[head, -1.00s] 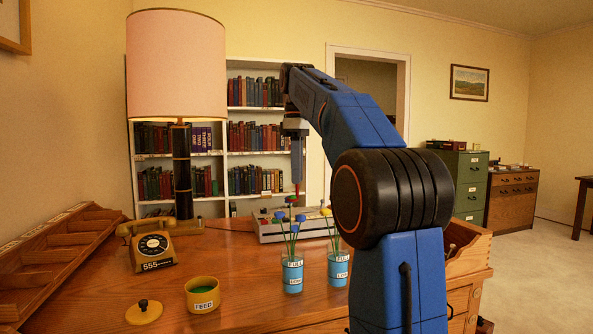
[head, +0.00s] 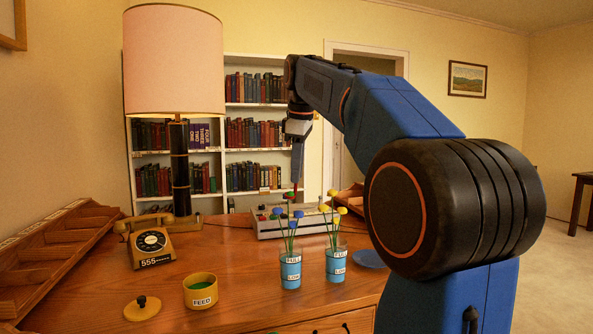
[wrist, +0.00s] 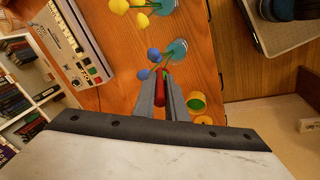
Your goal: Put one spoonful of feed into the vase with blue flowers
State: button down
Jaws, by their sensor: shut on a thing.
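The vase with blue flowers (head: 291,274) stands on the desk, holding blue liquid and marked FULL and LOW. It also shows in the wrist view (wrist: 179,47). The vase with yellow flowers (head: 337,266) stands just right of it. My gripper (head: 297,182) is shut on a red-handled thing (wrist: 160,88), probably the spoon, above the blue flowers. A little green shows at its end; its bowl is mostly hidden by the fingers. The yellow feed pot (head: 201,292), labelled FEED, stands open with green feed, front left. Its lid (head: 142,308) lies beside it.
A rotary telephone (head: 152,242) and a lamp (head: 181,170) stand at the left, near a wooden rack (head: 60,245). A grey machine (head: 265,230) is behind the vases. A blue disc (head: 370,259) lies right of them. Desk between phone and vases is clear.

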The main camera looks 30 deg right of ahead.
jog(key=shift+s+a+f+t, duration=0.1)
jog(key=shift+s+a+t, duration=0.05)
jog(key=shift+s+t, duration=0.35)
jog(key=shift+s+a+f+t+h, duration=0.25)
jog(key=shift+s+t+h, duration=0.25)
jog(key=shift+t, duration=0.4)
jog(key=shift+s+a+f+t+h, duration=0.1)
jog(key=shift+s+f+t+h, duration=0.1)
jog(key=shift+s+f+t, duration=0.4)
jog(key=shift+s+a+f+t+h, duration=0.1)
jog(key=shift+s+t+h, duration=0.1)
jog(key=shift+t, duration=0.7)
jog(key=shift+s+a+f+t+h, duration=0.1)
jog(key=shift+s+f+t+h, duration=0.3)
jog(key=shift+t, duration=0.35)
jog(key=shift+s+a+f+t+h, duration=0.15)
jog(key=shift+f+t, duration=0.3)
jog(key=shift+t, duration=0.3)
